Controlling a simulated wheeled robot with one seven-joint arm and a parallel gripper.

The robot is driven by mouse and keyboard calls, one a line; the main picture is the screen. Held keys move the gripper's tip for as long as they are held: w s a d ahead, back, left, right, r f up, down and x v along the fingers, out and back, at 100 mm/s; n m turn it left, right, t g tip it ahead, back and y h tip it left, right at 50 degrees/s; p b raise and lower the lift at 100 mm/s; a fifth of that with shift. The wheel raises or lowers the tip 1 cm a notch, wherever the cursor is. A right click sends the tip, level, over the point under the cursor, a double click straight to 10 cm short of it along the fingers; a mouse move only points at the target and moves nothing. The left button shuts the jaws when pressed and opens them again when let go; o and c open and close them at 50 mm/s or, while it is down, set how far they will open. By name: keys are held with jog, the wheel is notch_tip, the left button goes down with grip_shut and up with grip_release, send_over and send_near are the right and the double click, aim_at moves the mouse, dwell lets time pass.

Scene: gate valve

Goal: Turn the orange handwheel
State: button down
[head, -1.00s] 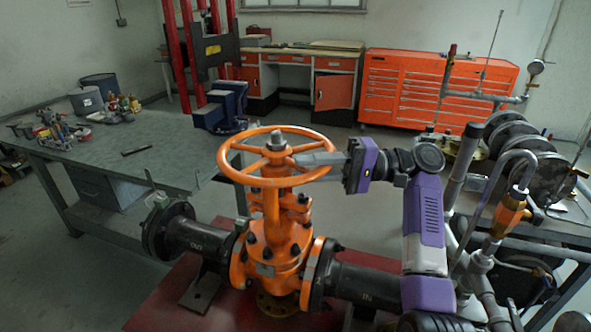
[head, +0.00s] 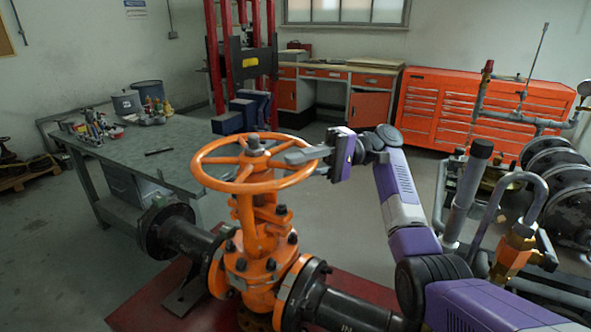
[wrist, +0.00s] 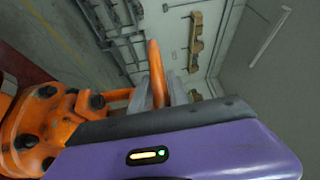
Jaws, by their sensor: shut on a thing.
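The orange handwheel (head: 213,183) sits level on top of the orange gate valve (head: 250,265) in the head view. My gripper (head: 298,156) reaches in from the right, and its grey fingers lie at the right side of the wheel, pointing toward the hub. In the wrist view an orange bar of the handwheel (wrist: 157,75) stands between the two grey fingers of my gripper (wrist: 158,92). The gripper is shut on the wheel's rim. The fingers hide part of the rim and spokes. The orange valve body (wrist: 45,125) shows at left in the wrist view.
Black pipes (head: 190,240) run from both sides of the valve above a red base plate (head: 150,300). A workbench (head: 185,140) stands behind at left. A grey pipe (head: 465,190) and brass fittings (head: 513,250) stand close to my arm at right.

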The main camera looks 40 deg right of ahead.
jog(key=shift+w+r, duration=0.1)
jog(key=shift+r, duration=0.25)
jog(key=c, duration=1.3)
grip_release()
jog(key=shift+f, duration=0.15)
